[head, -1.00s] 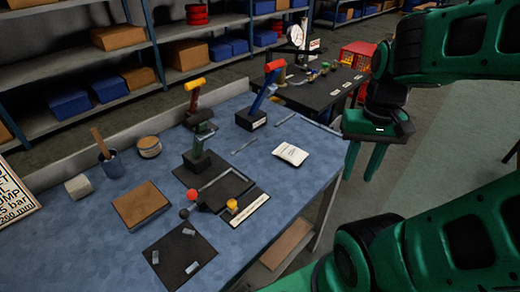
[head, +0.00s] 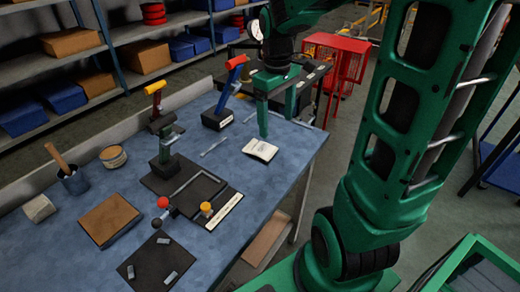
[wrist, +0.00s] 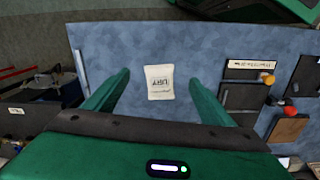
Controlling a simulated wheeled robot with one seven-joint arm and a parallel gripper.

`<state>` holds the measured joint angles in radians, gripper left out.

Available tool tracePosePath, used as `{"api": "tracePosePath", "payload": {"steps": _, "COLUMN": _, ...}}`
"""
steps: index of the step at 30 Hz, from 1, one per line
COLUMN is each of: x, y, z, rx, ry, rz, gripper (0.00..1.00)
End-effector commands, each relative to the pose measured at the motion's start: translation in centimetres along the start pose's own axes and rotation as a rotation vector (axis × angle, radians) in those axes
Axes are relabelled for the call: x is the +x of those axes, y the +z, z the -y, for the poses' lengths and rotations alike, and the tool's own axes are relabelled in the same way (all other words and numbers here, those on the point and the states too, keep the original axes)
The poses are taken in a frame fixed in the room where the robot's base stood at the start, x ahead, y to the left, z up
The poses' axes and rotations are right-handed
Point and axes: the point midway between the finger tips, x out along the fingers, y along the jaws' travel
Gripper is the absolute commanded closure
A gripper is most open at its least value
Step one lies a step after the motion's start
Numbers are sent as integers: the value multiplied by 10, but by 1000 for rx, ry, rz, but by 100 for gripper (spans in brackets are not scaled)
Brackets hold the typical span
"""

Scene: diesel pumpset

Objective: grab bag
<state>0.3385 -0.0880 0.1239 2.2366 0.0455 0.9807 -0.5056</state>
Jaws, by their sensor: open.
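A small white bag (head: 261,149) with dark print lies flat on the blue worktable, near its right edge. In the wrist view the bag (wrist: 159,82) lies between the two fingers, beyond their tips, with bare table around it. My gripper (head: 278,118) is green and open, with its fingers pointing down above the table. In the head view one finger hangs behind the bag. In the wrist view my gripper (wrist: 155,85) is empty and its fingers stand wide apart, one on each side of the bag. The height of the fingertips above the bag is hard to tell.
The blue worktable (head: 258,183) also holds a red-handled blue tool (head: 228,85), a vise-like fixture (head: 166,145) on a dark plate, a wooden block (head: 109,219) and a mug (head: 73,180). The table around the bag is clear.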

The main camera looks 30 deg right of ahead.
Motion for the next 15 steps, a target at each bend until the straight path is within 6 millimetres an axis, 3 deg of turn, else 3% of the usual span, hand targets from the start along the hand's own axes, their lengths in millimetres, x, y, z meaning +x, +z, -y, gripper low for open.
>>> {"api": "tracePosePath", "payload": {"steps": 3, "x": 7, "y": -34, "z": 2, "rx": -129, "ry": -19, "rz": -9, "gripper": 23}}
{"api": "tracePosePath", "payload": {"steps": 6, "x": 10, "y": -50, "z": 4, "rx": -193, "ry": -28, "rz": -17, "gripper": 23}}
{"api": "tracePosePath", "payload": {"steps": 15, "x": 46, "y": -57, "z": 6, "rx": -225, "ry": -35, "rz": -20, "gripper": 23}}
